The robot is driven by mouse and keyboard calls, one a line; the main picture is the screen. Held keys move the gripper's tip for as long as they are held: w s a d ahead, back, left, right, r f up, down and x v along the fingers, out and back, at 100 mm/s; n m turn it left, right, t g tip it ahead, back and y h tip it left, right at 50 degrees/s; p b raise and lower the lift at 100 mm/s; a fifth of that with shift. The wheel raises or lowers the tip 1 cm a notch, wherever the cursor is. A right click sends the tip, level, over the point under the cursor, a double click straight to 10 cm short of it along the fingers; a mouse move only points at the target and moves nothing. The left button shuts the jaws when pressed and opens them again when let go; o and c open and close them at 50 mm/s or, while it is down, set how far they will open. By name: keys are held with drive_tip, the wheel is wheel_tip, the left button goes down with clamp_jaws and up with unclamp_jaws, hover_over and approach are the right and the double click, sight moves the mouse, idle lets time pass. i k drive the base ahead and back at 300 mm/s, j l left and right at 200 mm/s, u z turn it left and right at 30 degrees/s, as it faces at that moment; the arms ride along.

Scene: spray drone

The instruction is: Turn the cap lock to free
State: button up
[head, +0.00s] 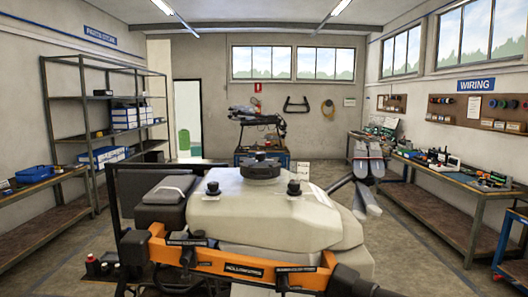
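A large spray drone stands in front of me, with a pale beige tank (270,220) in an orange frame (240,262). A wide, round black cap (261,168) sits on top of the tank near its back. Smaller black knobs sit on the tank to the left (212,188) and right (294,188). The cap's lock is too small to make out, so I cannot tell its position. My gripper is not in view, and nothing is seen touching the cap.
Grey folded parts (368,165) rise right of the tank. A black box (160,192) sits on its left. Shelving (90,125) lines the left wall, a cluttered workbench (450,172) the right. A cart (260,140) stands behind. Bare floor shows on both sides.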

sight(260, 156)
drive_tip(key=i+u, duration=0.4)
drive_tip(key=i, duration=1.25)
drive_tip(key=i+l, duration=0.1)
drive_tip(key=l, duration=0.15)
drive_tip(key=i+l, duration=0.1)
drive_tip(key=l, duration=0.15)
